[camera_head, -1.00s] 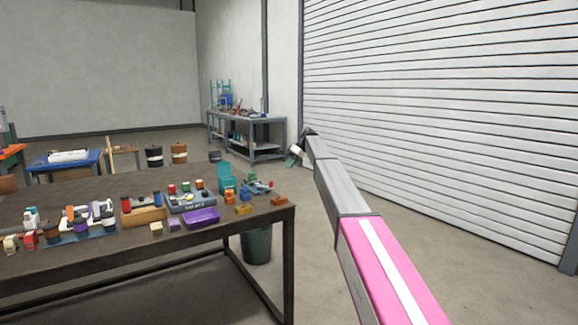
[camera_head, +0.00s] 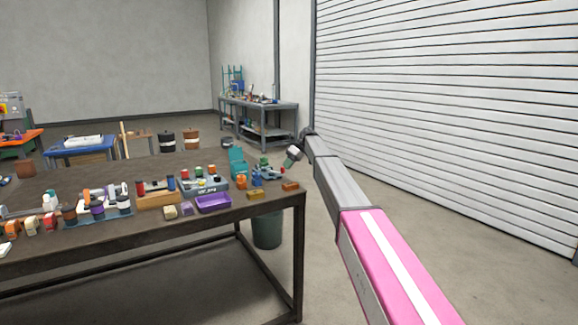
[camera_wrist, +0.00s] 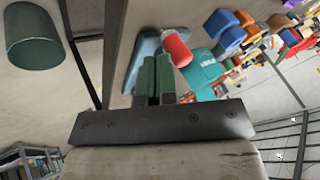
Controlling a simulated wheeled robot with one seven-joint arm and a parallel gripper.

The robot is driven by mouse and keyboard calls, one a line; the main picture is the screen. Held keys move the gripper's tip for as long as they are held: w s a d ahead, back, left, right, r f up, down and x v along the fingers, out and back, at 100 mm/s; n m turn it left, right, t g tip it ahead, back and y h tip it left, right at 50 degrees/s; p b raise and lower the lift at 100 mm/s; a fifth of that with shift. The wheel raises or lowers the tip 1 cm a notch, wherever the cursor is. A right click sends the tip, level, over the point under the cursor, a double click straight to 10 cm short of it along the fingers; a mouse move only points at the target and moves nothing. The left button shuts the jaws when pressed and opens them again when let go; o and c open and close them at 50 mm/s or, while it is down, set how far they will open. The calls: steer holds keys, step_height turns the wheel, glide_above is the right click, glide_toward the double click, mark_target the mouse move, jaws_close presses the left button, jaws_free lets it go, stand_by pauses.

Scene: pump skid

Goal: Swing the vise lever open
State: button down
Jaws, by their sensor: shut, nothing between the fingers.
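My gripper (camera_head: 293,154) shows small at the end of my arm, close to the right end of the dark workbench (camera_head: 150,222). In the wrist view its two dark green fingers (camera_wrist: 153,80) are together with nothing held. Just beyond them lie a blue-grey piece (camera_wrist: 146,52) and a red cylinder (camera_wrist: 177,49), partly hidden by the fingers.
A teal case (camera_wrist: 203,72) stands close beside the red cylinder. Several small coloured items, a purple tray (camera_head: 213,203) and an orange block (camera_head: 290,186) crowd the bench. A green bin (camera_head: 267,230) stands below its right end. Open floor lies right, before the shutter (camera_head: 440,110).

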steer(key=shift+s+m+t, duration=0.3)
steer(key=shift+m+t, duration=0.1)
steer(key=shift+m, duration=0.3)
